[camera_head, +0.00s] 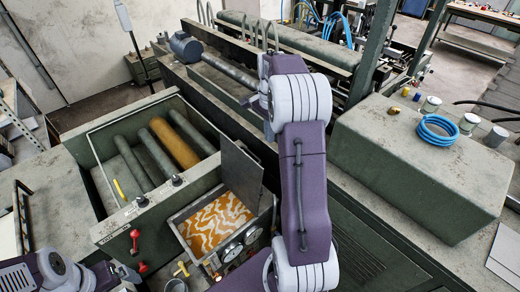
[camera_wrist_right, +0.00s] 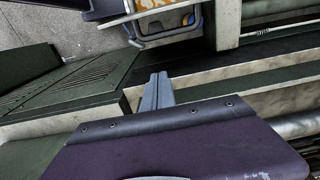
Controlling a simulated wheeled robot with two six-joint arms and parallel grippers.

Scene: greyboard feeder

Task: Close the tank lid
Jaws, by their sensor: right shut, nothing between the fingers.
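The tank (camera_head: 176,216) is an open square box holding orange and white swirled liquid, at lower centre in the head view. Its lid (camera_head: 241,175) is a flat grey panel standing raised at the tank's back right side. My right arm crosses the head view just right of the lid, and I cannot make out its fingertips there. In the right wrist view my right gripper (camera_wrist_right: 157,92) is shut and empty. A part of the tank with orange liquid (camera_wrist_right: 160,4) shows at that view's top edge, apart from the fingers. Only my left arm shows at lower left; its gripper is out of frame.
A larger trough with rollers (camera_head: 174,143) lies left of the tank. A block with a blue hose coil (camera_head: 437,130) and several cans stands at right. Machine rails run behind.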

